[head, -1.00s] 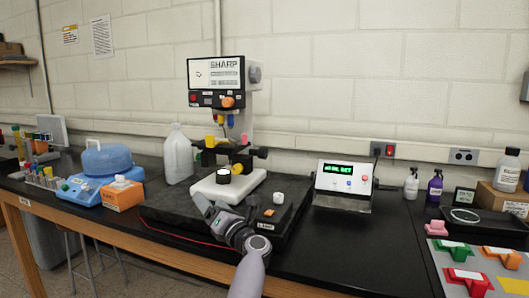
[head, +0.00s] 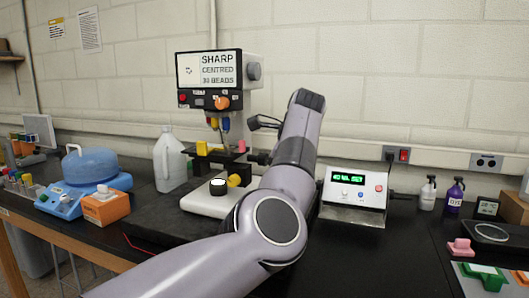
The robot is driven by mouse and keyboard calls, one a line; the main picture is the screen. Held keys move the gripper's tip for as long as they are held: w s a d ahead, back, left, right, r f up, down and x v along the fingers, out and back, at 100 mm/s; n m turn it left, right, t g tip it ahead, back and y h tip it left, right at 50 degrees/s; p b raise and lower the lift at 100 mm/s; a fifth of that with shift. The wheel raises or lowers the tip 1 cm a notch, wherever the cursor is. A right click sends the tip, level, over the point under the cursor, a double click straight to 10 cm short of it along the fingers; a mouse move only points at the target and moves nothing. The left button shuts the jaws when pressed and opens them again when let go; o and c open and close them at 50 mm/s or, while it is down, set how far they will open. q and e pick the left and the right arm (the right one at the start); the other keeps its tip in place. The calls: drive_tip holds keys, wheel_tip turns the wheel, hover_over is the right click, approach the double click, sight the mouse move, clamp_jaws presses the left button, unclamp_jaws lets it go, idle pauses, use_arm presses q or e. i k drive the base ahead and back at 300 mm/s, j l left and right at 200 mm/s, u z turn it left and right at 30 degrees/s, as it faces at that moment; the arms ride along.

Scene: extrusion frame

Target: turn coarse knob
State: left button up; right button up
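The microscope stand has a screen (head: 206,70) reading "SHARP CENTRED 30 BEADS". A large orange knob (head: 222,103) is on the panel below it, and a round grey knob (head: 254,72) is on the head's right side. A yellow knob (head: 239,180) sits low by the white base (head: 194,203). I cannot tell which knob is the coarse one. My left arm comes in from the lower left and rises across the bench. A dark part (head: 263,122) beside it, right of the column, may be its gripper; the fingers are unclear. My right gripper is out of view.
A white jug (head: 169,160), a blue-lidded device (head: 93,168) and an orange box (head: 106,206) stand left. A control box (head: 354,192) with a green display is close right of my arm. Spray bottles (head: 427,194) stand farther right. My arm hides the mat's right part.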

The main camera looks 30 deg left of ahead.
sight(263, 158)
drive_tip(key=i+j, duration=0.85)
drive_tip(key=j, duration=0.1)
